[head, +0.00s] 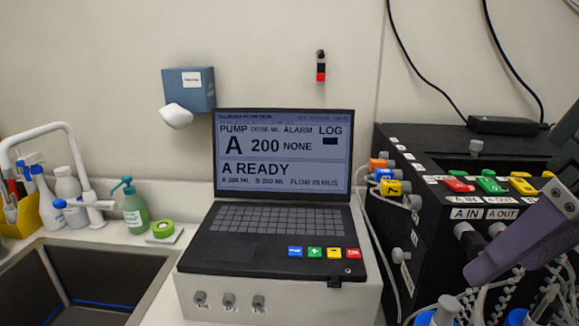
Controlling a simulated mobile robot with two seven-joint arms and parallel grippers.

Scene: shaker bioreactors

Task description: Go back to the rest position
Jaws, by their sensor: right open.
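My right gripper (520,240) comes in at the right edge, and only part of it shows, with a long grey-purple finger slanting down to the left. It is open, with nothing seen held in it. It is in front of the black pump box (420,235), over its lower right side; I cannot tell whether it touches. My left gripper is not in view.
A laptop-like console (285,215) in the middle shows "A READY". The sink (85,275), a green bottle (135,212) and green tape (163,228) are on the left. Tubes and blue-capped bottles (440,312) crowd the lower right. Cables hang above the box.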

